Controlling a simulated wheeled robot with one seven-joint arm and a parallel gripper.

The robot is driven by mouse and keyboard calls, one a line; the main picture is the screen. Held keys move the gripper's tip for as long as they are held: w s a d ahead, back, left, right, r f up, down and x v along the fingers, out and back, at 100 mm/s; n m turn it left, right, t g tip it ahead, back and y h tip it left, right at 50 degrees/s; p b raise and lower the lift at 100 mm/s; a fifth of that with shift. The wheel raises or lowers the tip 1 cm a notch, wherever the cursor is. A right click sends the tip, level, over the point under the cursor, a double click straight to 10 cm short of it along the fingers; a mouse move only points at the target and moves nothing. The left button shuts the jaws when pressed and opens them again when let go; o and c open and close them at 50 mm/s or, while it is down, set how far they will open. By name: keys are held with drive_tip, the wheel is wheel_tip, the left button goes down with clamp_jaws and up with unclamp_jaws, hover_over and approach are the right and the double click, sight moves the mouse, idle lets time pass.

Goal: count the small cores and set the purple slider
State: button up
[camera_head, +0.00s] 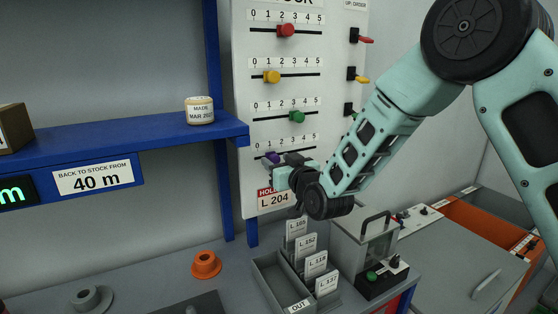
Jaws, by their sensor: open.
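The purple slider (271,157) is on the lowest track of the white board (243,60), near the left end, around the 1 mark; part of its track is hidden. My gripper (279,168) is open at the board, right beside the purple slider. I cannot tell whether the fingers touch it. An orange core (205,264) lies on the bench, and a grey core (91,299) with a wide flange lies further left. A dark piece at the bottom edge is cut off.
Red (286,30), yellow (271,76) and green (297,116) sliders sit above. Below stand a grey OUT rack (268,283) with several labelled cards and a clear-walled device (380,247). A blue shelf (110,137) holds a cream roll (200,112).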

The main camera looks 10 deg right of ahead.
sight(293, 150)
clamp_jaws()
drive_tip(key=d+b, duration=0.1)
drive_tip(key=d, duration=0.1)
drive_tip(key=w+d+b, duration=0.1)
drive_tip(key=d, duration=0.1)
drive_tip(key=w+d+b, duration=0.1)
drive_tip(key=d+b, duration=0.1)
drive_tip(key=d, duration=0.1)
drive_tip(key=shift+w, duration=0.15)
drive_tip(key=shift+a, duration=0.1)
unclamp_jaws()
